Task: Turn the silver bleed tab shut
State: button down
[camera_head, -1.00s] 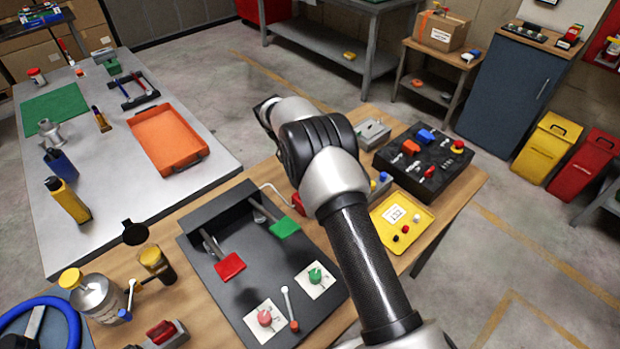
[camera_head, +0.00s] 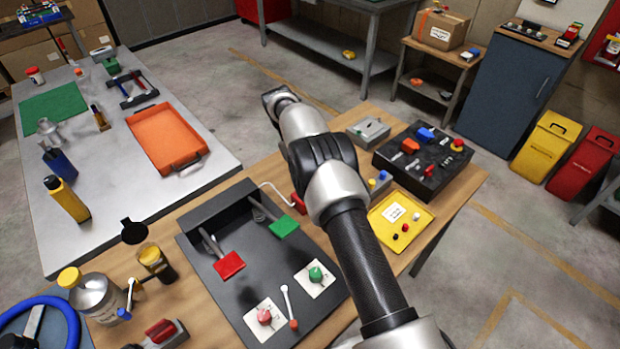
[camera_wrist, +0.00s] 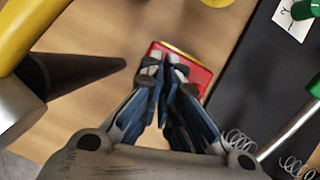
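A small red block (camera_head: 299,203) with a white line running to it stands beside the black pedal box (camera_head: 190,240) in the head view. In the wrist view a red block (camera_wrist: 192,82) with a pale rim lies under the fingertips. Small silver pieces show at the tips, but I cannot tell whether they are the bleed tab or part of the fingers. My gripper (camera_wrist: 164,66) has its blue-grey fingers drawn together over the red block. Whether anything thin is between them is hidden.
The pedal box carries a red pedal (camera_head: 229,265), a green pedal (camera_head: 285,226) and knobs on white cards. A yellow tray (camera_head: 425,215) and a black switch box (camera_head: 440,185) stand to the right. In the wrist view a dark cone (camera_wrist: 85,72) and a yellow shape (camera_wrist: 25,28) are close on the left.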

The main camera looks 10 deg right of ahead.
jog(key=c, duration=2.1)
grip_release()
jog(key=shift+c, duration=0.2)
